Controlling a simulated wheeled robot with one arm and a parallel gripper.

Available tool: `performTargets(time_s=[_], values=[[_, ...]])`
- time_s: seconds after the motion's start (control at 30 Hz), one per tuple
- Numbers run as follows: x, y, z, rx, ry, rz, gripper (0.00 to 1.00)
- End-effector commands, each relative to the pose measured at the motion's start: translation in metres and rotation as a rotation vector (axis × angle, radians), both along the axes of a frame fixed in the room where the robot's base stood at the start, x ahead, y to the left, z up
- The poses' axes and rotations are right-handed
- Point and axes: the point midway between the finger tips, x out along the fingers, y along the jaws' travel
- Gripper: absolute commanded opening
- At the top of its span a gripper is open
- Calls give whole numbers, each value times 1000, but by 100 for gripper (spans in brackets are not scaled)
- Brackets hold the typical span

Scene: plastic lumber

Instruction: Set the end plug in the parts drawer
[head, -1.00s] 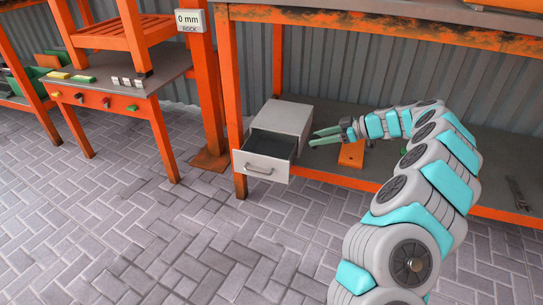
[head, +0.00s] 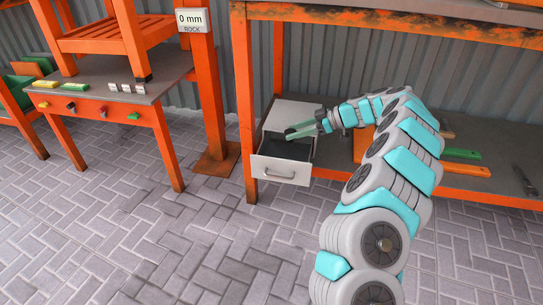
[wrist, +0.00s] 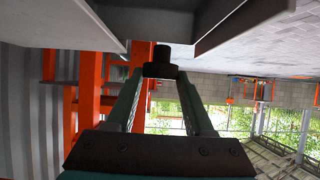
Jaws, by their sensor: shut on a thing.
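The parts drawer (head: 281,171) is a pale grey drawer with a handle, pulled open from a small cabinet (head: 296,112) on the bench's lower shelf. My gripper (head: 290,132) is over the open drawer, its green fingers reaching in from the right. In the wrist view the fingers (wrist: 160,75) are shut on the end plug (wrist: 160,62), a small dark piece with a narrower stem. The plug is too small to make out in the head view. Pale grey panels, seemingly of drawer or cabinet, lie close beyond the plug in the wrist view.
An orange bench post (head: 245,110) stands just left of the drawer. The bench top (head: 400,20) hangs over the shelf. A green-handled tool (head: 460,154) and an orange piece (head: 460,169) lie right of my arm. A worktable (head: 110,88) stands at left.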

Motion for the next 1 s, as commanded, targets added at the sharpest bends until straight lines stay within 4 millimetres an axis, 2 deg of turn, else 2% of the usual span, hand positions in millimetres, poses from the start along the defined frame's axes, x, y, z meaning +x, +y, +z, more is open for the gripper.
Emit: performTargets(time_s=[0.13, 0.33, 0.63, 0.8, 1.0], values=[[0, -1, -12, 0, 4, -2, 0], [0, 0, -48, -1, 4, -1, 0], [0, 0, -73, 1, 2, -1, 0], [-1, 0, -97, -1, 4, -1, 0], [0, 0, -100, 0, 0, -1, 0]])
